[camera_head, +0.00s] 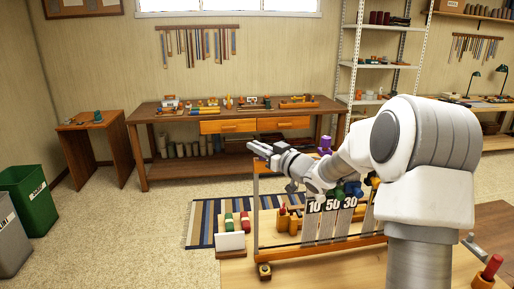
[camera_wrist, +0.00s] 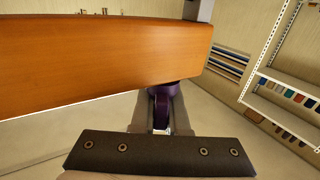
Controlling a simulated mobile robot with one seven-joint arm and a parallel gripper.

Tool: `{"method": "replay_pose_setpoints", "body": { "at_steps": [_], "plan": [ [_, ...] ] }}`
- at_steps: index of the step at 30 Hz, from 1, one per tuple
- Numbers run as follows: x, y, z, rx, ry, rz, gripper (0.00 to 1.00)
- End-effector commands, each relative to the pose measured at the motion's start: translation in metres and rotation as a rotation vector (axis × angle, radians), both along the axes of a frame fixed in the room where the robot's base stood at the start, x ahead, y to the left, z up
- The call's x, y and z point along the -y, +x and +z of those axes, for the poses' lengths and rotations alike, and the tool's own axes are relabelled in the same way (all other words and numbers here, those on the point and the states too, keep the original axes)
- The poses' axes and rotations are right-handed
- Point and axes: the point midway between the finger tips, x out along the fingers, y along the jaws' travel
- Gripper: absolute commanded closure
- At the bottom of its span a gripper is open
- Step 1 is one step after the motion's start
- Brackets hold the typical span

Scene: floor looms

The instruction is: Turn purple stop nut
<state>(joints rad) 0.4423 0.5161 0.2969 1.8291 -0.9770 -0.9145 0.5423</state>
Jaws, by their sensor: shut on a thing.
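A purple stop nut (camera_wrist: 163,91) shows in the wrist view just under the orange wooden beam (camera_wrist: 100,65), between the grey fingers of my gripper (camera_wrist: 161,108). The fingers are shut on it, and they and the beam hide part of it. In the head view my gripper (camera_head: 262,150) is at the upper left end of the loom frame (camera_head: 256,215). The held nut cannot be made out there. A separate purple piece (camera_head: 325,144) stands up behind my arm; I cannot tell what it is.
Weights marked 10, 50 and 30 (camera_head: 332,206) hang in the loom. A striped rug (camera_head: 205,222) lies behind it. A workbench (camera_head: 235,112) stands along the wall, shelves (camera_head: 385,62) to its right. A green bin (camera_head: 30,200) is at left. Carpet between is clear.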

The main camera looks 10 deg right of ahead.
Motion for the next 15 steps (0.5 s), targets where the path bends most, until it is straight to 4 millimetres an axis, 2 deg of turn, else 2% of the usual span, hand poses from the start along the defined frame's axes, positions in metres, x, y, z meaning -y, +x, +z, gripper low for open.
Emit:
{"method": "replay_pose_setpoints", "body": {
  "at_steps": [15],
  "plan": [
    [0.0026, 0.0012, -0.0057, 0.002, -0.001, -0.151, 1.00]
  ]
}}
